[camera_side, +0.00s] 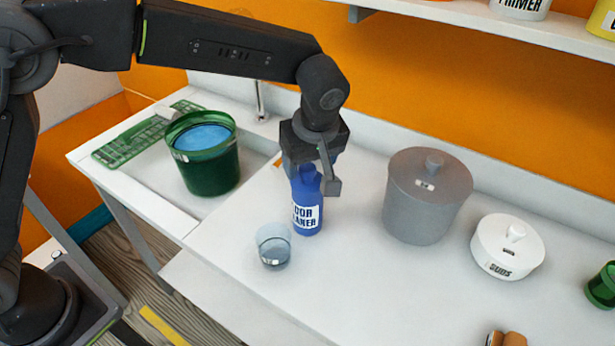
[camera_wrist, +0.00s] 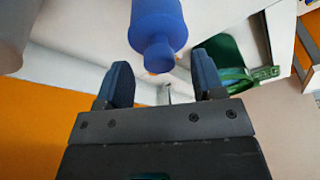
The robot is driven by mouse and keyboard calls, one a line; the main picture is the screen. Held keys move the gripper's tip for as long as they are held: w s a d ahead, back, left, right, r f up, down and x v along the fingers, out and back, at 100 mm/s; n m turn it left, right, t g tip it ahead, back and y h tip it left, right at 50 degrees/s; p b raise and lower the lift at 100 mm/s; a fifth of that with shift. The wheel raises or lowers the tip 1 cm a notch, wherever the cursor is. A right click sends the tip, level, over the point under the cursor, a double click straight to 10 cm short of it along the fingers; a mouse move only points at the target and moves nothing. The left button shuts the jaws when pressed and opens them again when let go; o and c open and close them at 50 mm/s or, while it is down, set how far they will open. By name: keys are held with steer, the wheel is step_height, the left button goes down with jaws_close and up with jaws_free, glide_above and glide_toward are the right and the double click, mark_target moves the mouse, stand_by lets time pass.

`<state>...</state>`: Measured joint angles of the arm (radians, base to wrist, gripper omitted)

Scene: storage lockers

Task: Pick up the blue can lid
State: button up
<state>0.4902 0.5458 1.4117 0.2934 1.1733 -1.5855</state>
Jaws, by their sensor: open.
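A blue bottle-like can with a white label (camera_side: 307,205) stands upright on the white counter. Its narrow blue top, the lid (camera_side: 308,174), is just under my gripper (camera_side: 316,185) and partly hidden by it. In the wrist view the blue body (camera_wrist: 156,18) hangs from the top edge and the blue lid (camera_wrist: 158,56) points toward my gripper (camera_wrist: 161,85). My gripper is open, with one dark finger on each side of the lid's line. The lid appears just beyond the fingertips, and I cannot tell whether anything touches.
A clear cup (camera_side: 274,247) stands close in front of the blue can. A grey lidded pot (camera_side: 425,205) and a white lidded pot (camera_side: 507,250) stand to the right. A green bucket (camera_side: 207,165) is in the sink area at left. A shelf (camera_side: 480,25) runs above.

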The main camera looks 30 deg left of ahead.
steer(key=shift+x, duration=1.2)
steer(key=c, duration=1)
steer(key=shift+r, duration=0.1)
